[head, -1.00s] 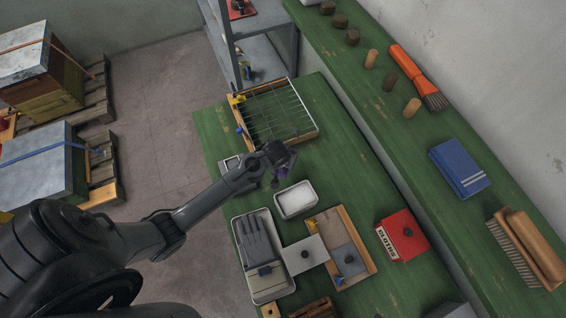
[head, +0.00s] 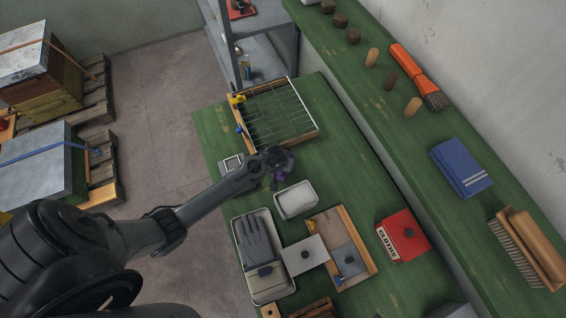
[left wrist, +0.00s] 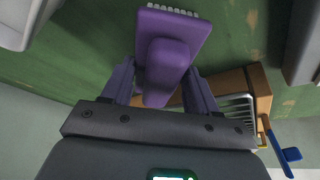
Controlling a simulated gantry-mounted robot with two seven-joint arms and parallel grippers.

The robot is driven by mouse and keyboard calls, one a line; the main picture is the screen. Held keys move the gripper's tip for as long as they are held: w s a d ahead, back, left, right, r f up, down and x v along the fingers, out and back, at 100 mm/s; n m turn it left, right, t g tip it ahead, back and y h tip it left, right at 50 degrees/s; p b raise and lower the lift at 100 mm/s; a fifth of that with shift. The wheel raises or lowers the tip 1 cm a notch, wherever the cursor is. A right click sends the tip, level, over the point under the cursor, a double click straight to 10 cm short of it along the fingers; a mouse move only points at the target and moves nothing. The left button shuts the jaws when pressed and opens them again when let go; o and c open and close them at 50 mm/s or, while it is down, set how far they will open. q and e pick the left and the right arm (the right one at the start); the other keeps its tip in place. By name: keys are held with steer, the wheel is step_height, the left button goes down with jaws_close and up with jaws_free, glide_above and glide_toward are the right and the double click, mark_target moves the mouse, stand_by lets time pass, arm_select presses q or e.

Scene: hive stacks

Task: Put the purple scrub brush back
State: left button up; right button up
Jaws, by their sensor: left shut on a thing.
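The purple scrub brush (left wrist: 166,45) is in my left gripper (left wrist: 160,88), its handle between the two fingers and its pale bristles at the far end in the left wrist view. In the head view my left gripper (head: 278,162) is over the green bench, between the wire-grid wooden frame and the white tub. Only a small dark purple part of the brush (head: 281,180) shows there. I cannot tell whether the brush touches the bench. My right gripper is not in view.
The wire-grid frame (head: 302,133) lies behind the gripper, and the white tub (head: 296,200) is in front. A tray with gloves (head: 271,293), a red box (head: 402,236) and a small grey device (head: 231,164) are nearby. Bare green bench lies right of the tub.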

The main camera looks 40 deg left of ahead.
arm_select(q)
steer(key=o, duration=1)
steer(key=shift+s+d+r, duration=0.1)
steer(key=shift+r, duration=0.5)
steer(key=p+v, duration=0.2)
steer(key=v, duration=0.8)
steer(key=shift+s+r, duration=0.1)
steer(key=shift+s, duration=0.05)
steer(key=s+d+r+m, duration=0.2)
steer(key=s+r, duration=0.1)
steer(key=s, duration=0.3)
steer(key=s+d+r+m+h, duration=0.1)
steer(key=s+d+r+m, duration=0.1)
steer(key=s, duration=0.4)
steer(key=s+d+r+m, duration=0.2)
steer(key=s+d+r, duration=0.2)
steer(key=s, duration=0.2)
steer(key=shift+r+g+h, duration=0.3)
steer(key=shift+r+h, duration=0.05)
steer(key=shift+h, duration=0.05)
steer(key=shift+r, duration=0.1)
